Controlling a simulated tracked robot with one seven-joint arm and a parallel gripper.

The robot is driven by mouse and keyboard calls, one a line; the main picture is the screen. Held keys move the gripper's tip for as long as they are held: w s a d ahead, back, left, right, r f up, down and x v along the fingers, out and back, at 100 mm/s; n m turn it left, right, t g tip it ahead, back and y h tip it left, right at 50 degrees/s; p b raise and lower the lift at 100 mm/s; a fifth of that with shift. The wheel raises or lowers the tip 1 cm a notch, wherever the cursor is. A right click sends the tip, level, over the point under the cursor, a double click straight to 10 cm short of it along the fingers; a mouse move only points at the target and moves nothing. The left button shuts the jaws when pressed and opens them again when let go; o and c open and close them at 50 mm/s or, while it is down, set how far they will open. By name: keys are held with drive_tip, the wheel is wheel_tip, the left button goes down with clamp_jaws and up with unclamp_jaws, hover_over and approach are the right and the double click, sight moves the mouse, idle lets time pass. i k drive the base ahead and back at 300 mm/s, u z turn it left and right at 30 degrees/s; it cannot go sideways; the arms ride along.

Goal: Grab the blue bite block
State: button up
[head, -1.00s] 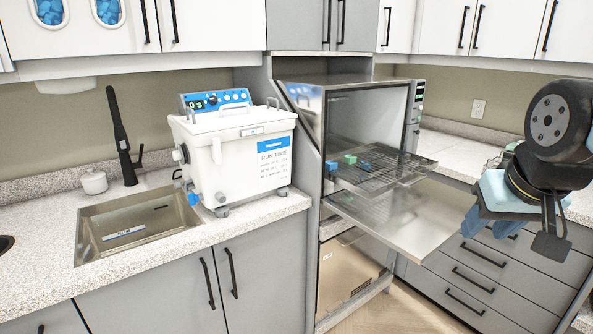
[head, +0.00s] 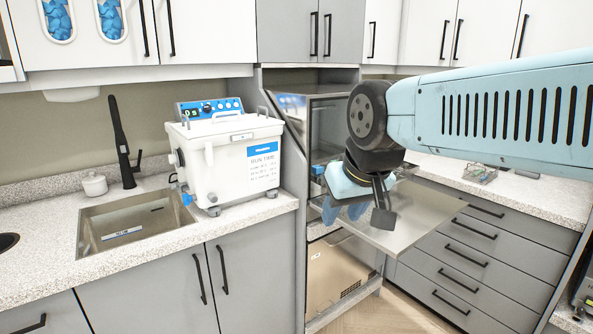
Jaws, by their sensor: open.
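A small blue block (head: 318,169) shows at the left edge of the rack inside the open autoclave bay (head: 300,150). I take it to be a blue bite block.
A white ultrasonic cleaner (head: 228,158) stands on the left counter beside a sink (head: 135,222). A wire basket (head: 481,173) with small items sits on the right counter. Grey drawers (head: 470,262) lie below it. The lowered door juts out in front of the bay.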

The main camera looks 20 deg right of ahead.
sight(317, 169)
drive_tip(key=i, duration=0.95)
drive_tip(key=z, duration=0.05)
